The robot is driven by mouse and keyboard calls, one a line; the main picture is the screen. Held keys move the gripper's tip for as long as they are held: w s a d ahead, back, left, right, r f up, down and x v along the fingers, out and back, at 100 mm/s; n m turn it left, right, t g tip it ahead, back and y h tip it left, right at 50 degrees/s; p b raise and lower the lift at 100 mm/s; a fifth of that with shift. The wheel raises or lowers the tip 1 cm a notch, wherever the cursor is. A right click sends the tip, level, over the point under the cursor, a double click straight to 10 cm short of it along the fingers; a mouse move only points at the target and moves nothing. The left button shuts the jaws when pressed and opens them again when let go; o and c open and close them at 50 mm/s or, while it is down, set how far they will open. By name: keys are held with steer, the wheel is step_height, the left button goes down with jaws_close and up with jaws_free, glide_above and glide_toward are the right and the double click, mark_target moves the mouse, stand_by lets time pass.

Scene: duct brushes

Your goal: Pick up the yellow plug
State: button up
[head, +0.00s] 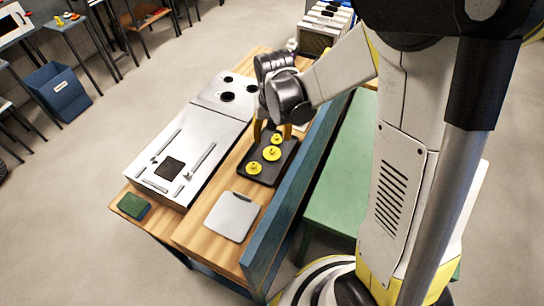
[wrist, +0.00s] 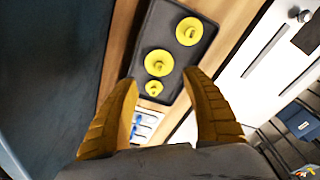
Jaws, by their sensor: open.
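Three round yellow plugs lie on a black tray on the wooden bench. In the head view there is a far plug (head: 277,138), a middle plug (head: 271,153) and a near plug (head: 253,168) on the tray (head: 272,177). In the wrist view the plugs also show as one at the upper right (wrist: 189,31), one in the middle (wrist: 159,63) and a lower one (wrist: 154,88), with the tray (wrist: 152,35) around them. My gripper (head: 272,131) is at the tray's far end, its yellow fingers (wrist: 160,76) spread and empty. I cannot tell its exact height above the plugs.
A silver duct panel (head: 220,122) with holes lies left of the tray. A grey board (head: 231,217) and a green-topped block (head: 133,206) lie on the near bench. A blue upright panel (head: 290,205) runs along the bench's right side, with a green table (head: 340,170) beyond.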

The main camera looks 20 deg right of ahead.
mark_target(272, 150)
steer(key=f, duration=0.3)
steer(key=shift+w, duration=0.3)
steer(key=f, duration=0.2)
steer(key=f+b, duration=0.1)
steer(key=f, duration=0.2)
steer(key=shift+w+d+f+b, duration=0.15)
steer(key=shift+w+f+b, duration=0.15)
steer(key=shift+b, duration=0.1)
steer(key=shift+s, duration=0.1)
steer(key=shift+c, duration=0.5)
steer(key=c, duration=0.4)
steer(key=shift+c, duration=0.2)
